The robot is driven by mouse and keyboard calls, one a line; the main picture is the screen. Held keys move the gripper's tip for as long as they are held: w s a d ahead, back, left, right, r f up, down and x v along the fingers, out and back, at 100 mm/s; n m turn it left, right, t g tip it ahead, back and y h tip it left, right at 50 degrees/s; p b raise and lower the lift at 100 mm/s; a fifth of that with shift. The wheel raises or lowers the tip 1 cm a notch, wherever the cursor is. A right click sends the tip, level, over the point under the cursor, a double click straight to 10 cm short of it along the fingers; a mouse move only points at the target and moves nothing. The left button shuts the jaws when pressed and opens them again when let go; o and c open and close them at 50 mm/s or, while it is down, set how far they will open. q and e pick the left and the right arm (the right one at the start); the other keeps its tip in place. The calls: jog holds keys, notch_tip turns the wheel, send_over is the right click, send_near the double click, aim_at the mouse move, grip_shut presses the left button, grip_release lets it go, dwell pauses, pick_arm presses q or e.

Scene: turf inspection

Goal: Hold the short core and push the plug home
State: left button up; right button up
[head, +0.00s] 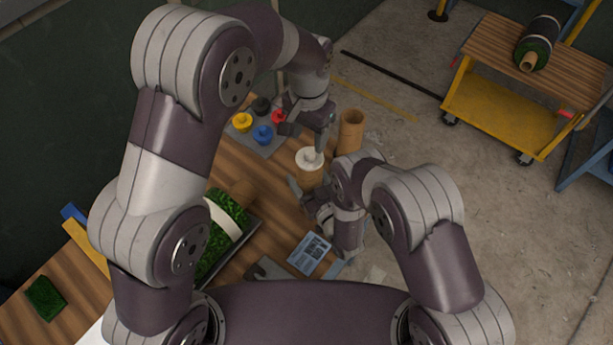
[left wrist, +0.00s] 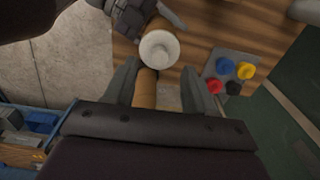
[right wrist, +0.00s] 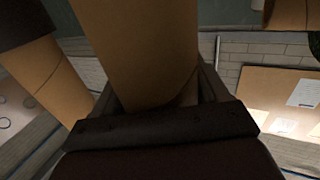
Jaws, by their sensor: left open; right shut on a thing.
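The short core (head: 311,178) is a tan cardboard tube standing upright on the wooden bench. My right gripper (head: 309,198) is shut around it; its tan wall fills the middle of the right wrist view (right wrist: 140,50). A white plug (head: 309,158) with a round flange and knob sits on the core's top; how deep it is seated cannot be told. The plug also shows from above in the left wrist view (left wrist: 159,49). My left gripper (head: 308,136) is open and empty, above and just behind the plug, its fingers spread beyond the flange.
A taller tan tube (head: 350,131) stands close behind on the right. A grey tray (head: 268,146) with yellow, blue, red and black plugs lies to the left. A turf roll (head: 226,222), a printed card (head: 309,253) and a yellow cart (head: 500,110) are also around.

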jog(key=o, duration=1.2)
jog(key=shift+w, duration=0.1)
jog(key=shift+o, duration=0.2)
jog(key=v, duration=1.2)
